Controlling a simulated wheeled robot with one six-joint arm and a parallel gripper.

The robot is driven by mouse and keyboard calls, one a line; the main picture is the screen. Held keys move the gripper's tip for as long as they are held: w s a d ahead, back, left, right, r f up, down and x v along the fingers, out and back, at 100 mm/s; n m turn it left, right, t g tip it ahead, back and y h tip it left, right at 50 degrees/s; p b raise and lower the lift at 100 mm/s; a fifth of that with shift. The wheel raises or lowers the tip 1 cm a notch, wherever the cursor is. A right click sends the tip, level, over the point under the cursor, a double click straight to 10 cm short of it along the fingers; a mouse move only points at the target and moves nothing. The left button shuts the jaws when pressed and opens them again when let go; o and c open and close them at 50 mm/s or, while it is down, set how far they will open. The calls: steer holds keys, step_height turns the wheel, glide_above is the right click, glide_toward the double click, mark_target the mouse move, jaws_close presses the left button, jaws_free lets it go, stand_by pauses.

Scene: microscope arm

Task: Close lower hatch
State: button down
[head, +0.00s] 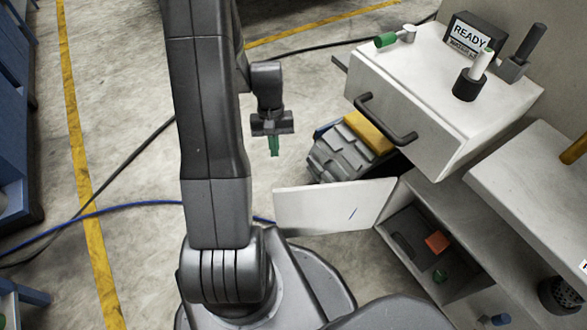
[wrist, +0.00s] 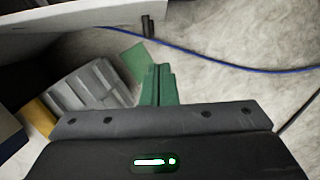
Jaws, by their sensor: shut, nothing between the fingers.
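The lower hatch (head: 335,205) is a flat white panel that stands swung open to the left of the lower compartment (head: 410,262). A small dark mark shows on its face. My gripper (head: 273,148) has green fingers and points down, above and to the left of the hatch in the head view. It looks apart from the panel. The fingers (wrist: 158,85) are shut and hold nothing. In the wrist view a white panel (wrist: 70,18) with a dark handle-like piece crosses the top left; it appears to be the hatch.
An orange block (head: 437,242) and a green piece lie in the open compartment. Above it is a white drawer-like box (head: 455,95) with a dark handle (head: 385,120). A grey ribbed case (head: 345,155) with a yellow top stands behind the hatch. A blue cable (head: 130,207) crosses the floor.

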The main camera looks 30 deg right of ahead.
steer(key=s+a+f+b, duration=0.2)
steer(key=s+f+b, duration=0.2)
steer(key=f, duration=0.5)
steer(key=shift+s+a+f+b, duration=0.15)
steer(key=shift+s+a+b, duration=0.15)
steer(key=shift+s, duration=0.7)
